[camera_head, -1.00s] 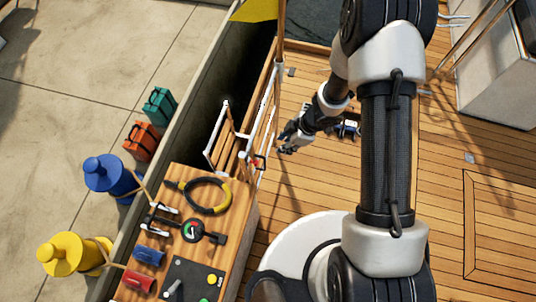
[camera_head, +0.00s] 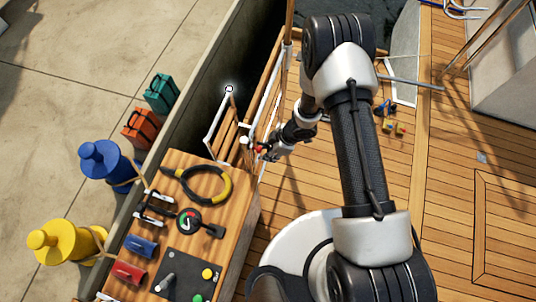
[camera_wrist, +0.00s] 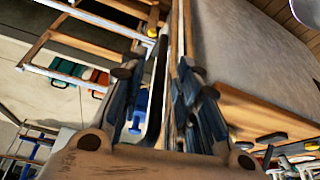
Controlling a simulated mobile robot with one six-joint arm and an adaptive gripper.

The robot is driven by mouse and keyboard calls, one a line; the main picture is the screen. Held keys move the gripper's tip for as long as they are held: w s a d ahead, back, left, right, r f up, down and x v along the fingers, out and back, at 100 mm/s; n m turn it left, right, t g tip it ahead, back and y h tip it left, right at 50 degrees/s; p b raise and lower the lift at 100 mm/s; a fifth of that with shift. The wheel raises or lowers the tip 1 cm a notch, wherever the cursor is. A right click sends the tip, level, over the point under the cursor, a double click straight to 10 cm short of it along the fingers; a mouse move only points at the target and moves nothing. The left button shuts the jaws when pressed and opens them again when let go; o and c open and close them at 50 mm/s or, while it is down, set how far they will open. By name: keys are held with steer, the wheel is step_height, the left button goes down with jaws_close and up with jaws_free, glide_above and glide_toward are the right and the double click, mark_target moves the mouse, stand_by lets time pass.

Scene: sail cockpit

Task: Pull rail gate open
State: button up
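The rail gate (camera_head: 223,126), a white-framed panel with wooden slats, stands out at an angle from the rail over a dark gap. It also shows at the upper left of the wrist view (camera_wrist: 62,72). My gripper (camera_head: 261,150) is at the near end of the rail, beside a small red part there. The head view does not show whether it touches. In the wrist view my gripper (camera_wrist: 160,76) has its dark fingers apart, with a black strip and wooden rail visible between them. I cannot tell how near these are.
A wooden console (camera_head: 183,215) with a yellow-black loop, gauge and buttons stands just left of my gripper. Yellow (camera_head: 65,245) and blue (camera_head: 105,163) bollards and orange (camera_head: 141,128) and teal (camera_head: 161,93) cans stand beyond the gap. The wooden deck (camera_head: 400,180) is largely clear at right.

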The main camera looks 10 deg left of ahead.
steer(key=shift+x, duration=0.85)
steer(key=shift+c, duration=0.2)
jaws_close()
